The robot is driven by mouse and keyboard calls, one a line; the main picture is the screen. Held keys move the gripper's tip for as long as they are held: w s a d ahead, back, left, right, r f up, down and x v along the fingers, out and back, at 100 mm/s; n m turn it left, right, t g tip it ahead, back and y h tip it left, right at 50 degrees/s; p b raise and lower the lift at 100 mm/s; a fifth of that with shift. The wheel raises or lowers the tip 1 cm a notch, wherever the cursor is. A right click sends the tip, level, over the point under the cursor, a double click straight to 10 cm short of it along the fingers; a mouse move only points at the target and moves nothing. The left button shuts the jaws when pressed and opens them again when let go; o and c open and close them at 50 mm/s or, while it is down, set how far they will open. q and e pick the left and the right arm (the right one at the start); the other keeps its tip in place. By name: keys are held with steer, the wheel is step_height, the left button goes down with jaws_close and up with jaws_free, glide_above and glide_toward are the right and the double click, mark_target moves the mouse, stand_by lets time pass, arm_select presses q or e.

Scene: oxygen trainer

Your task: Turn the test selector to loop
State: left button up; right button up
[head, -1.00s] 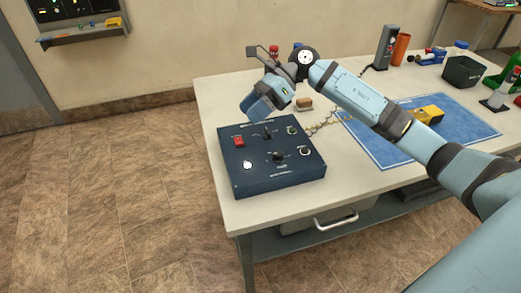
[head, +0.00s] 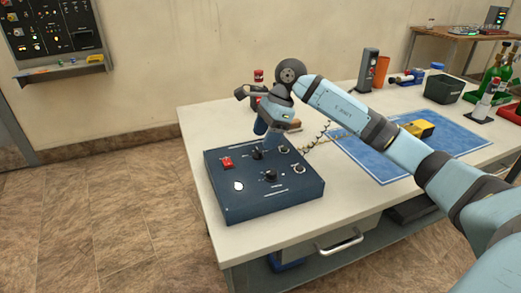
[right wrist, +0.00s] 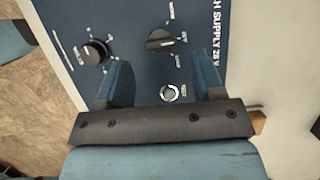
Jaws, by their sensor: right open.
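A dark blue control box (head: 240,208) sits at the table's left front corner. Its top carries a back black knob (head: 257,154) and a front black knob (head: 270,175); both show in the right wrist view, the back one (right wrist: 162,40) with position labels and the front one (right wrist: 93,50). The lettering is too small or cut off to tell which is the test selector. My right gripper (head: 266,140) is open above the box's back part. In the right wrist view its fingers (right wrist: 164,82) straddle a round ringed fitting (right wrist: 170,93), with the back knob just beyond. My left gripper is out of view.
The box also has a red switch (head: 227,162) and a white round light (head: 238,186). A blue mat (head: 375,160) with a yellow device (head: 418,128) lies to the right. A coiled cord (head: 318,138) runs behind the box. The table's front strip is clear.

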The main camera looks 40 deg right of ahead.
mark_target(259, 150)
steer(key=x, duration=0.3)
steer(key=shift+a+f, duration=0.1)
steer(key=shift+f, duration=0.05)
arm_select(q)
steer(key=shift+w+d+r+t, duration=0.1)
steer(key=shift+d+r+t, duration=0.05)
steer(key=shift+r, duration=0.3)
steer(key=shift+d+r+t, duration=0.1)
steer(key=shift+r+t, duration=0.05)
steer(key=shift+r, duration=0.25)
arm_select(e)
steer(key=shift+f, duration=0.2)
steer(key=c, duration=0.9)
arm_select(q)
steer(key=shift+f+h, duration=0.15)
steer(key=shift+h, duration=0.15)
arm_select(e)
steer(key=shift+c, duration=0.2)
